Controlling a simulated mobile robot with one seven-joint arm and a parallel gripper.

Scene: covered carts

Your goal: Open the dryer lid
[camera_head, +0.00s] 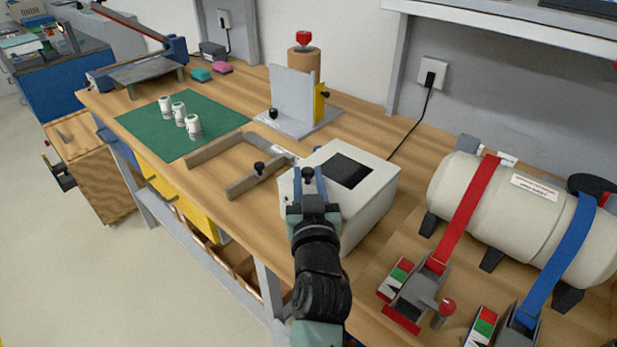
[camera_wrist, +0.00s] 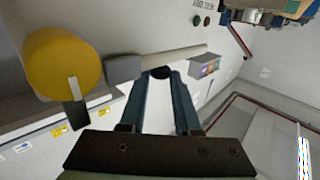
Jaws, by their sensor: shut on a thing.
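The dryer is a white box (camera_head: 367,205) on the wooden bench, near the middle of the head view. Its lid (camera_head: 383,174) has a dark square panel in the top and lies flat, with no gap that I can make out. A small black knob (camera_head: 308,172) is at the lid's left edge. My gripper (camera_head: 310,180) reaches it from the front, and its fingers are shut on the knob. In the wrist view, the dark knob (camera_wrist: 161,72) sits between the tips of my two blue fingers (camera_wrist: 162,82). My gripper hides part of the box's front.
A grey angled bracket (camera_head: 235,165) lies left of the dryer. A grey fixture (camera_head: 292,95) stands behind it. A cream cylinder (camera_head: 490,205) with red and blue straps lies at right, with clamps in front. A green mat (camera_head: 180,130) holds several white spools.

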